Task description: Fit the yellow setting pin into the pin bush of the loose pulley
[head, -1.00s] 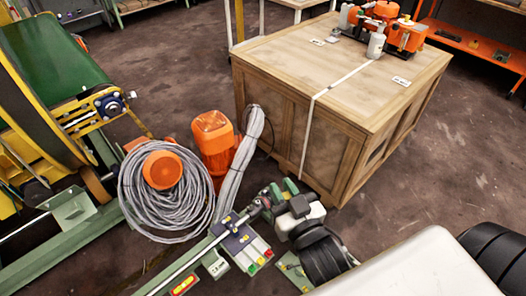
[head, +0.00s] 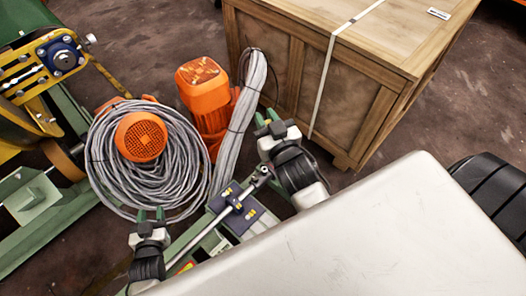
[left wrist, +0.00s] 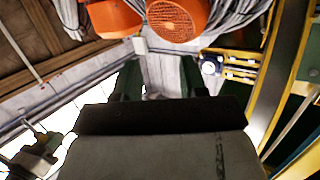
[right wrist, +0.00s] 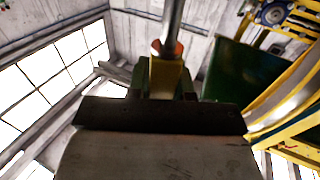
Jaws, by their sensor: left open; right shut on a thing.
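My right gripper (head: 269,117) is near the middle of the head view, in front of the crate. In the right wrist view its jaws (right wrist: 168,82) are shut on a yellow piece (right wrist: 165,72) with a grey steel rod beyond it. I take this piece to be the yellow setting pin; I cannot make it out in the head view. My left gripper (head: 151,215) is at the lower left, with green fingertips apart and nothing seen between them. It shows open in the left wrist view (left wrist: 160,80). I cannot clearly identify the loose pulley or its pin bush.
A grey cable coil (head: 175,185) lies around an orange motor (head: 141,136), beside another orange motor (head: 203,90). A wooden crate (head: 345,85) stands behind. A steel shaft in dark blue blocks (head: 231,196) lies between my grippers. Yellow-green machinery (head: 50,60) is at left.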

